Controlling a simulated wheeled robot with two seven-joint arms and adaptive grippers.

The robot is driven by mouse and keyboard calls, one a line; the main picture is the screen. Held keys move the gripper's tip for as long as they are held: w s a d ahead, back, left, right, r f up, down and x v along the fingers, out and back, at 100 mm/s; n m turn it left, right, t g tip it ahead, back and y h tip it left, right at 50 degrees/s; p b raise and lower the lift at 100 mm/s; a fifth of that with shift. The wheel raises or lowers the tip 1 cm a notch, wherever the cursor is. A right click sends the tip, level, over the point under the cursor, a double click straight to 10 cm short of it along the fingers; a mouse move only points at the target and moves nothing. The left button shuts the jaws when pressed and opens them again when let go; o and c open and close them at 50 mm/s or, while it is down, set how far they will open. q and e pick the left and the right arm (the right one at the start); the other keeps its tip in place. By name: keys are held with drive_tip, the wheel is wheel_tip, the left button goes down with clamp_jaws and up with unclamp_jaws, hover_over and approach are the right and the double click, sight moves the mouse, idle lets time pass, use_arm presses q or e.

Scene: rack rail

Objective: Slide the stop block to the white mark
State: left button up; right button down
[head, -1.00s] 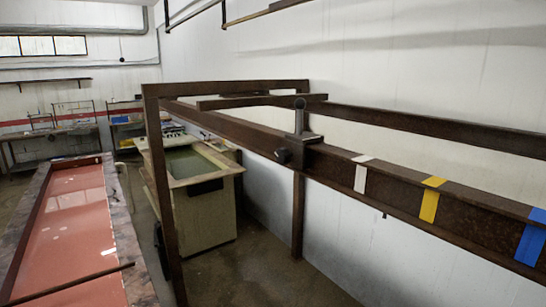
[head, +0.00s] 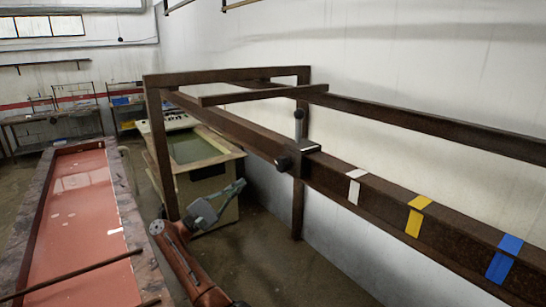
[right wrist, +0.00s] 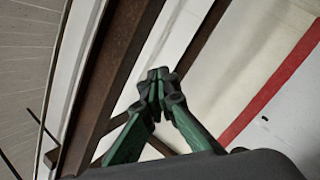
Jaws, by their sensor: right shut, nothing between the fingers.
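The stop block (head: 297,155) is a dark block seated on the brown rail (head: 385,200), with an upright post and grey handle (head: 299,125) on top and a black knob (head: 282,164) on its near side. The white mark (head: 353,188) is a stripe across the rail, to the right of the block with a gap between. My right gripper (head: 238,187) is shut and empty, left of and below the block, apart from it. In the right wrist view its green fingers (right wrist: 158,83) meet at the tips. The left gripper is out of view.
A yellow stripe (head: 418,217) and a blue stripe (head: 504,258) lie farther right on the rail. A brown upper bar (head: 430,125) runs behind and above it. A tank (head: 205,170) stands behind my right gripper. A long red-surfaced table (head: 80,220) is at left.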

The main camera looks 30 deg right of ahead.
drive_tip(key=s+a+r+m+g+y+p, duration=0.1)
drive_tip(key=s+a+r+m+g+y, duration=0.1)
drive_tip(key=s+a+r+m+y, duration=0.25)
drive_tip(key=s+a+r+m+g+y+p, duration=0.1)
drive_tip(key=s+r+m, duration=0.3)
drive_tip(key=r+m, duration=0.3)
drive_tip(key=s+d+r+p, duration=0.1)
drive_tip(key=s+d+p, duration=0.1)
drive_tip(key=s+d, duration=0.4)
drive_tip(key=d+n, duration=0.1)
drive_tip(key=d, duration=0.3)
drive_tip(key=shift+r+g, duration=0.2)
drive_tip(key=shift+g, duration=0.1)
drive_tip(key=shift+a, duration=0.15)
